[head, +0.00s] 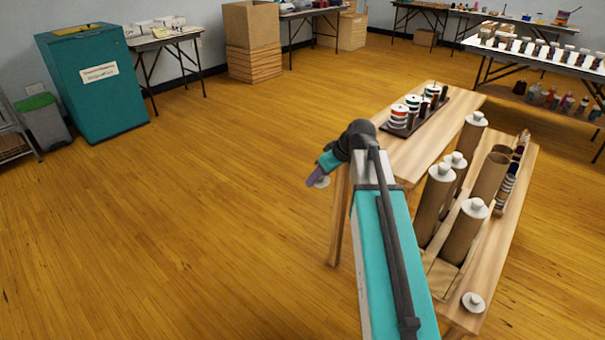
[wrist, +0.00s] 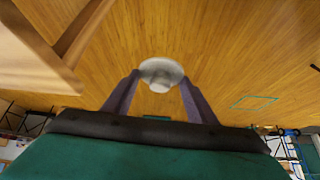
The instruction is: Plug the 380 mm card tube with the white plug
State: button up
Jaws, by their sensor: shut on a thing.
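My gripper (head: 316,180) is shut on a white plug (wrist: 161,72), held between the two fingertips (wrist: 160,88) in the wrist view. In the head view the held plug (head: 322,182) is mostly hidden by the gripper. It hangs over the floor, left of the wooden table (head: 504,262). Several brown card tubes stand upright in a wooden rack on this table. Most have white plugs on top, like the front tube (head: 463,236). One wide tube (head: 489,178) at the right shows no plug. I cannot read which tube is 380 mm.
A loose white plug (head: 473,302) lies at the table's near end. A dark tray (head: 414,126) with spools stands on the far-left wooden top. Small bottles stand behind the wide tube. Open floor lies left of the table, with a teal bin (head: 92,82) beyond.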

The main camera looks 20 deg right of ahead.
jog(key=s+d+r+n+p, duration=0.1)
jog(key=s+d+r+p, duration=0.1)
jog(key=d+r+p, duration=0.35)
jog(key=s+d+r+p, duration=0.3)
jog(key=d+p, duration=0.3)
jog(key=d, duration=0.4)
jog(key=s+d+r+n+p, duration=0.1)
jog(key=s+d+r+p, duration=0.1)
jog(key=d+r+p, duration=0.35)
jog(key=s+d+r+m+p, duration=0.1)
jog(key=s+d+r+p, duration=0.4)
jog(key=s+d+p, duration=0.3)
jog(key=s+d+r+m+p, duration=0.2)
jog(key=s+d+r+p, duration=0.3)
jog(key=d, duration=0.8)
jog(key=s+p, duration=0.3)
jog(key=shift+s+d+p, duration=0.3)
jog(key=shift+s+d, duration=0.05)
jog(key=shift+d, duration=0.05)
jog(key=shift+f, duration=0.15)
jog(key=shift+f+b, duration=0.9)
jog(key=shift+f, duration=1.85)
jog(key=shift+s+b, duration=0.1)
jog(key=shift+b, duration=0.55)
jog(key=shift+f+b, duration=0.45)
jog(key=shift+f, duration=0.05)
